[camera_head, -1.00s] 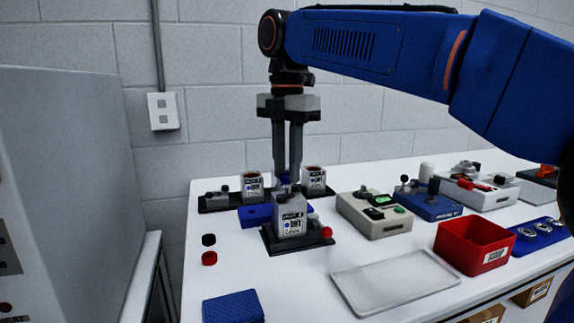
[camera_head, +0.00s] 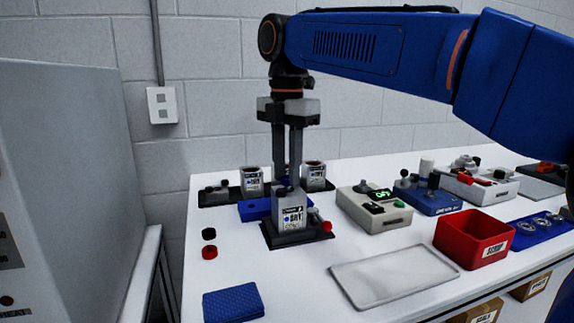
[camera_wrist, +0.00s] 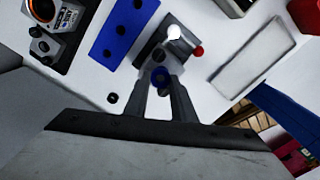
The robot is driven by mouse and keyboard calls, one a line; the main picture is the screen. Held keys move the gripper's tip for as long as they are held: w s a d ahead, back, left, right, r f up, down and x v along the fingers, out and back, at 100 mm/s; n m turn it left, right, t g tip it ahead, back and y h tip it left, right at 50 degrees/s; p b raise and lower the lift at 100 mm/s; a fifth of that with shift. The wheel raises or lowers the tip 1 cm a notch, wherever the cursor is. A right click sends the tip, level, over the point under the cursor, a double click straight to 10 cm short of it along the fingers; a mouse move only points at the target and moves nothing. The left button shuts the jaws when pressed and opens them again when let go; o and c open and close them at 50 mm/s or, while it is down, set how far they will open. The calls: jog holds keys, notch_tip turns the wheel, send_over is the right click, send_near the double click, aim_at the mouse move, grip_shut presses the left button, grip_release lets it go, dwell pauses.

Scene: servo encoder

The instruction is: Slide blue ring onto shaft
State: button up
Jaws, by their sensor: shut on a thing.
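A blue holed tray (camera_head: 254,212) lies behind the servo, with two more servos (camera_head: 252,183) (camera_head: 314,177) further back. Black and red caps (camera_head: 209,251) lie left. A beige tester (camera_head: 374,211), red bin (camera_head: 474,240) and pale tray (camera_head: 394,278) stand right. The front table is mostly clear.

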jog(key=o, duration=1.4)
jog(key=shift+r, duration=3.15)
